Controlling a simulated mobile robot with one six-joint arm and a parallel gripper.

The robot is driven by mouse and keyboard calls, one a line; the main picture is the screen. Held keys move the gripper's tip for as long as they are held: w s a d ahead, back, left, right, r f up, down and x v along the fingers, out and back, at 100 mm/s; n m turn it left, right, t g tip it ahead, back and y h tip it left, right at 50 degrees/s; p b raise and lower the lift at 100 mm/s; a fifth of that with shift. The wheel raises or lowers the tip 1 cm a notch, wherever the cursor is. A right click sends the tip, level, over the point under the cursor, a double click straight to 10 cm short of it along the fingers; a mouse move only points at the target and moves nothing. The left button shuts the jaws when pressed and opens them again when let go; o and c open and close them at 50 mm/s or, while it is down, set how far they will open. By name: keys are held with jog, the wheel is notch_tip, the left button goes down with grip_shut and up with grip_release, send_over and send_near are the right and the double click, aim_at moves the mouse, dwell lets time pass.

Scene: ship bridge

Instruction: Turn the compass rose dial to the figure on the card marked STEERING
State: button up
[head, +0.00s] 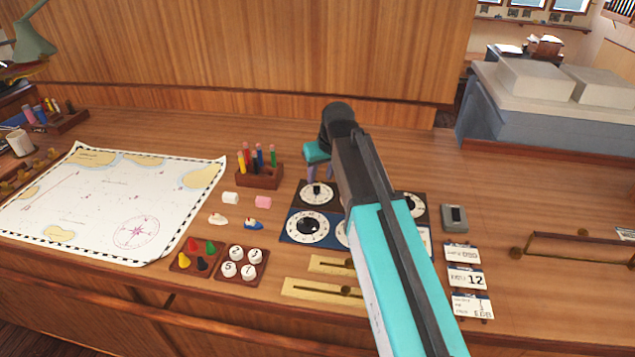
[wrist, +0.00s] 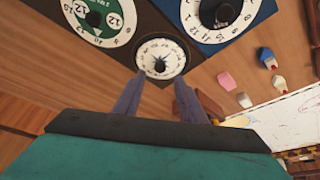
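A panel of dials lies on the desk in the head view. A small white dial (head: 318,193) on a dark plate is at its upper left; it also shows in the wrist view (wrist: 160,58). A larger white dial (head: 307,227) on a blue plate is below it; it also shows in the wrist view (wrist: 220,14). I cannot tell from the lettering which is the compass rose dial. My gripper (wrist: 160,82) is open, its fingertips apart beside the small dial's near edge, holding nothing. Three cards (head: 467,279) lie at right; the STEERING heading is unreadable. My arm hides part of the panel.
A chart (head: 100,205) covers the left of the desk. A pen holder (head: 260,175), a pink block (head: 263,202) and small boats (head: 253,225) stand left of the panel. Brass sliders (head: 322,292) lie in front. A grey box (head: 454,218) is at right.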

aim_at(317, 188)
jog(key=shift+p+x, duration=0.65)
jog(key=shift+x, duration=2.15)
grip_shut()
